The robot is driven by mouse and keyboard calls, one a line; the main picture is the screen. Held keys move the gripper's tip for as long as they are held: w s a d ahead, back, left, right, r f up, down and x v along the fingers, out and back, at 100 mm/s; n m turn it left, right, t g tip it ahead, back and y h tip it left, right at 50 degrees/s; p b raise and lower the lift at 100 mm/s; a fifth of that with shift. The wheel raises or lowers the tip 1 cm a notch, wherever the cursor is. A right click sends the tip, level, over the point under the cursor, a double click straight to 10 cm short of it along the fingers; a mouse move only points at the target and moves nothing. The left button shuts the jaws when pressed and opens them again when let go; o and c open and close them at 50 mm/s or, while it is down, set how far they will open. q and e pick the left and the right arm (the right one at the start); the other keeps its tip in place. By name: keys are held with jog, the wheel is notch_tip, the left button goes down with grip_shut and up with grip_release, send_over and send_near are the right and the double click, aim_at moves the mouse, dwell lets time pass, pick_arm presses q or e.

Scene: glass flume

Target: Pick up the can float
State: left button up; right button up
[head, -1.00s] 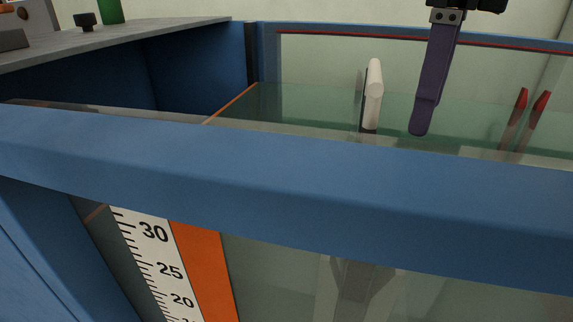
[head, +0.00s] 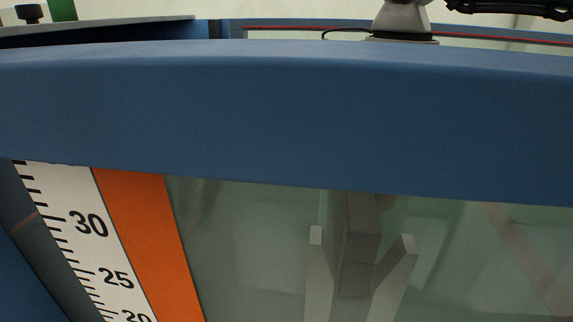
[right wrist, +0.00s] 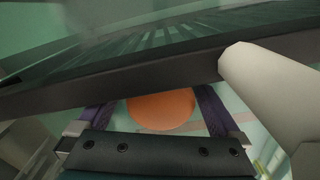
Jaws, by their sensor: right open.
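In the right wrist view an orange round face (right wrist: 160,108), which looks like the can float, shows between the purple fingers of my right gripper (right wrist: 156,112). The fingers stand apart, one on each side of it, and I see no contact. A dark bar crosses in front of the fingertips and hides the upper part of the orange face. In the head view neither the float nor my gripper fingers show. My left gripper is not in view.
The flume's blue rim (head: 290,115) spans the head view above a scale (head: 75,230) and orange strip (head: 150,235). A grey forked shape (head: 358,250) shows through the glass. A pale cylinder (right wrist: 265,85) stands close at right in the right wrist view.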

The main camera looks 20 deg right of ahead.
jog(key=shift+c, duration=0.2)
jog(key=c, duration=1.5)
